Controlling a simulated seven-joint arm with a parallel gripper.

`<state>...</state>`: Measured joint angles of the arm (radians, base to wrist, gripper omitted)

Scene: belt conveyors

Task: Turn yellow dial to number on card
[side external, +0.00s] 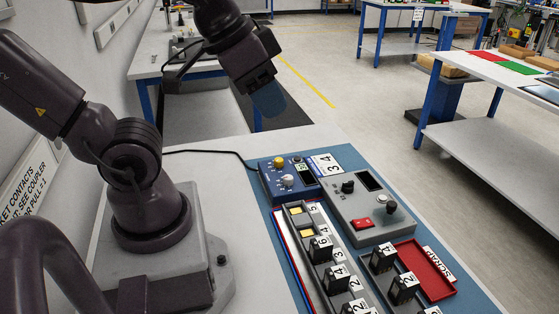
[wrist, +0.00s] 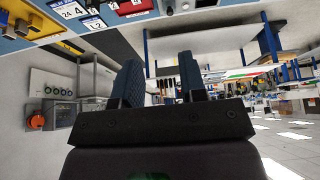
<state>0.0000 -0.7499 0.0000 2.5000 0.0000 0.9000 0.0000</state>
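The yellow dial (side external: 279,162) sits on top of a blue control box (side external: 268,182), with a white knob (side external: 288,180) beside it. The box has a small display with green digits (side external: 303,168), too small to read surely. A white card (side external: 325,164) next to the box shows large digits that look like 34. My gripper (side external: 268,99) hangs in the air beyond the box, well above and apart from the dial. In the wrist view its two blue fingers (wrist: 160,72) stand apart with nothing between them. I cannot make out the dial in the wrist view.
A grey box (side external: 362,207) with a red switch and black knobs stands right of the blue box. Nearer are a rack of numbered black blocks (side external: 321,248) and a red scrap tray (side external: 425,270). A black cable (side external: 215,152) runs left over clear table.

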